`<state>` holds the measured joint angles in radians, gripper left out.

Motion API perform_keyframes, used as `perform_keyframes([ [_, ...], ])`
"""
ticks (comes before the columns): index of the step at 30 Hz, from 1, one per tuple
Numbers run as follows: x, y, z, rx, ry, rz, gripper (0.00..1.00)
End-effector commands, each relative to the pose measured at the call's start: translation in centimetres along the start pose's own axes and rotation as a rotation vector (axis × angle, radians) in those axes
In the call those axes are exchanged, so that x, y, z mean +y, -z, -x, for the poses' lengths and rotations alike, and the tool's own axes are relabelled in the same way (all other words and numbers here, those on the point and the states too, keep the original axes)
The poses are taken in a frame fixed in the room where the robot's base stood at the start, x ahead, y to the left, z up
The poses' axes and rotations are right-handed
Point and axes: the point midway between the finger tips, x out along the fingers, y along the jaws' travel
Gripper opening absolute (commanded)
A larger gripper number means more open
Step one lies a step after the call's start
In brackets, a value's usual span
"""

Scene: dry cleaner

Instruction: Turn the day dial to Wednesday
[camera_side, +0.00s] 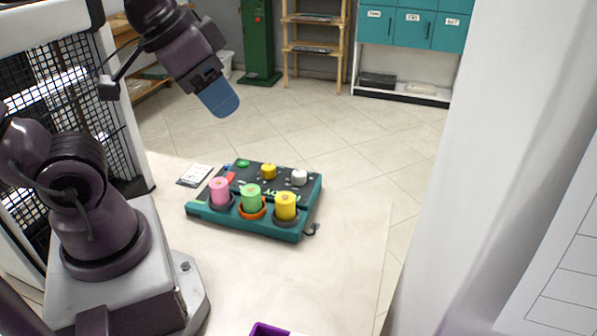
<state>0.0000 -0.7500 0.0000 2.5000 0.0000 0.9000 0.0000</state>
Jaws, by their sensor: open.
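A teal and dark panel (262,222) lies on the pale table. At its near side stand a pink cylinder (219,191), a green cylinder (250,197) in an orange ring, and a yellow cylinder (285,206) on a dark base. Farther back on the panel are a small yellow knob (268,171) and a white knob (299,177). I cannot tell which of these is the day dial, and no day names are readable. My gripper (221,104), with blue fingers, hangs above and behind the panel, apart from it and empty. The gap between its fingers does not show from this side.
A white card (195,175) lies left of the panel. A purple tray (269,329) shows at the table's near edge. The table right of the panel is clear. A white wall (450,150) stands at the right, and a black mesh rack stands at the left.

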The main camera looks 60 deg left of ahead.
Motion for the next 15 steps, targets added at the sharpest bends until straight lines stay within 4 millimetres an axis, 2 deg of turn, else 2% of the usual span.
perform_keyframes([
  [1, 0.0, 0.0, 0.0, 0.000, 0.000, 0.001, 0.52],
  [3, -0.2, -0.1, -0.2, -0.012, 0.005, 0.009, 0.62],
  [8, -1.1, 0.0, -2.5, -0.125, 0.019, 0.049, 0.62],
  [15, -4.3, 3.1, -7.8, -0.324, 0.036, 0.116, 0.62],
])
